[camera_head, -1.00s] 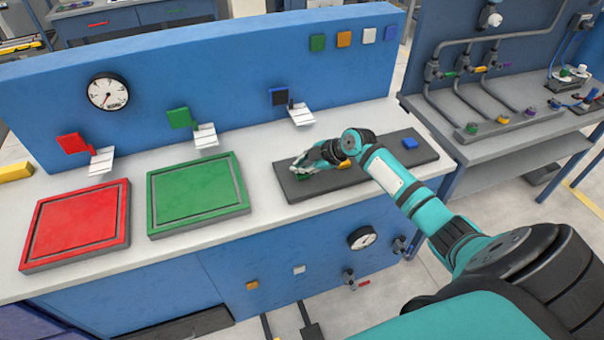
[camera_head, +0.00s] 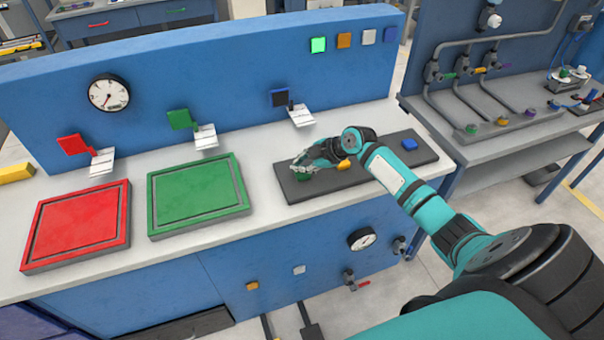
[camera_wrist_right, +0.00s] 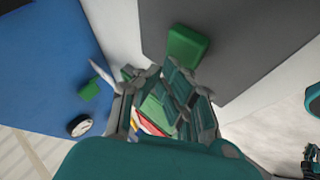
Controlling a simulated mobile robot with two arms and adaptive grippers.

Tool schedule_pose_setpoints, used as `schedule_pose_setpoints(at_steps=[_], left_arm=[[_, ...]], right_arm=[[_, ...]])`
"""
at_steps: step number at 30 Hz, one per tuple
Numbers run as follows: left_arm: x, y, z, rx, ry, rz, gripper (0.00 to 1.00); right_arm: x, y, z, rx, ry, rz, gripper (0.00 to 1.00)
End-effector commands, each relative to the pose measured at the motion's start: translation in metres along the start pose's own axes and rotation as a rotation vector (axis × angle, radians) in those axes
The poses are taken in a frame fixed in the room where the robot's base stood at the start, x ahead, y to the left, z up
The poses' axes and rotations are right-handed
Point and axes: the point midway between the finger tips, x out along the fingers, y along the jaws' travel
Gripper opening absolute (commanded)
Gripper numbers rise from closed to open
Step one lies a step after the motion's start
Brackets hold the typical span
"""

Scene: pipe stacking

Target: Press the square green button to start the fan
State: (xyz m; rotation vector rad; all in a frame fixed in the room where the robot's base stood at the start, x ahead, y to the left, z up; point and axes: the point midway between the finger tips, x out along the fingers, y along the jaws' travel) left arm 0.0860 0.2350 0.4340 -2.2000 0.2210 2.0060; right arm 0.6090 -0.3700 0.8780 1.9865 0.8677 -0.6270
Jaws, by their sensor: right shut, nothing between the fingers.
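The green button (camera_head: 304,178) sits at the left end of a dark grey board (camera_head: 375,170) on the bench. It also shows in the right wrist view (camera_wrist_right: 187,46), just past the fingertips. My right gripper (camera_head: 297,168) is shut and empty, right over the green button and partly covering it. Whether the fingertips touch it is hard to tell. In the wrist view the closed fingers (camera_wrist_right: 178,72) end close to its edge. A small green square (camera_head: 318,45) on the blue back panel is brightly lit. My left gripper is not in view.
A yellow button (camera_head: 343,165) beside my right wrist and a blue button (camera_head: 410,144) sit on the same board. A green tray (camera_head: 240,207) and a red tray (camera_head: 35,262) lie to the left. The blue back panel (camera_head: 240,70) stands behind the bench.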

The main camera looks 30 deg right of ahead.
Motion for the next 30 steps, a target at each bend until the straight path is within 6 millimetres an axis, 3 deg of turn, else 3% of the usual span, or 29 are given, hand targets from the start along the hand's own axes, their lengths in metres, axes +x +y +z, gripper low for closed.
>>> schedule_pose_setpoints(at_steps=[7,21,30], left_arm=[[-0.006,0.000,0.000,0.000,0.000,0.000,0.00],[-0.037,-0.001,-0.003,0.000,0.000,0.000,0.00],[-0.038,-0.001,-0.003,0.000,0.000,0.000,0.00]], right_arm=[[-0.007,0.005,-0.005,-0.001,0.000,0.001,0.00],[-0.040,0.029,-0.029,0.000,0.000,0.001,0.00],[-0.042,0.031,-0.030,0.000,0.000,0.001,0.00]])
